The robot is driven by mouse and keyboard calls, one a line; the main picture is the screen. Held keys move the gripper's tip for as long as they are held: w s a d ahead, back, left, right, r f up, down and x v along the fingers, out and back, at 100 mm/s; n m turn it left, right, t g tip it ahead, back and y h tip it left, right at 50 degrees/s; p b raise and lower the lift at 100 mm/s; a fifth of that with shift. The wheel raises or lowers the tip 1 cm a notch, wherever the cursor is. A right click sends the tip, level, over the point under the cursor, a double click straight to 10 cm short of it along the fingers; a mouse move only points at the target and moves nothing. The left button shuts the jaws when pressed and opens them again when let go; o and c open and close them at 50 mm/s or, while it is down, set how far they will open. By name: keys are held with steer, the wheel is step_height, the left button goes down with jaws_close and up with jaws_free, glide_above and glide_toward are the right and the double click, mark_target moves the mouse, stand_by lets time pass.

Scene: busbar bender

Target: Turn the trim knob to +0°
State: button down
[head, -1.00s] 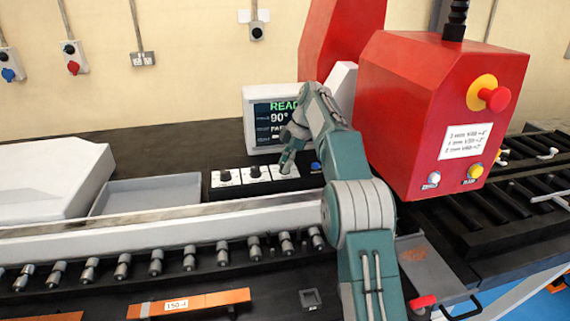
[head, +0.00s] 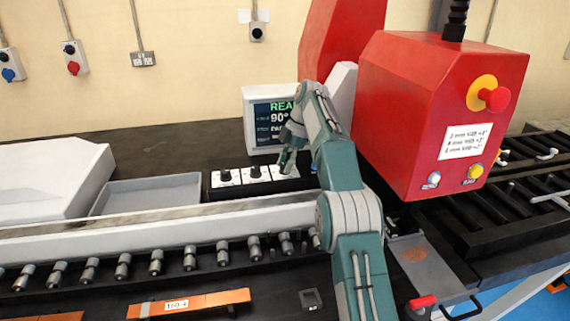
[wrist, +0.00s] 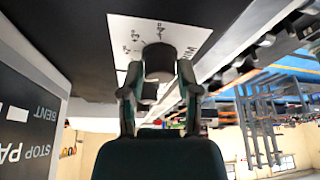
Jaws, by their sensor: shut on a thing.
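In the wrist view my gripper (wrist: 157,88) is shut on a black round knob (wrist: 158,62), one finger on each side of it. The knob stands on a white label plate (wrist: 190,38) with printed marks; the lettering is too small and turned to read surely. In the head view my gripper (head: 286,170) is at the right end of a black strip of knobs, and it hides the knob there. Two other black knobs, the left one (head: 225,175) and the middle one (head: 255,171), stand free to its left. The display (head: 272,120) shows "90°", partly hidden by my arm.
A red machine housing (head: 430,110) with a red stop button (head: 494,98) stands close right of my arm. A grey tray (head: 150,193) lies left of the knobs. A long pale rail (head: 130,229) and a row of metal pins (head: 156,261) run in front.

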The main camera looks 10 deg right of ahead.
steer(key=shift+c, duration=1.5)
jaws_free()
steer(key=shift+w+f, duration=0.1)
steer(key=shift+f, duration=0.2)
steer(key=shift+r, duration=0.1)
steer(key=shift+r+m, duration=0.15)
steer(key=shift+m, duration=0.15)
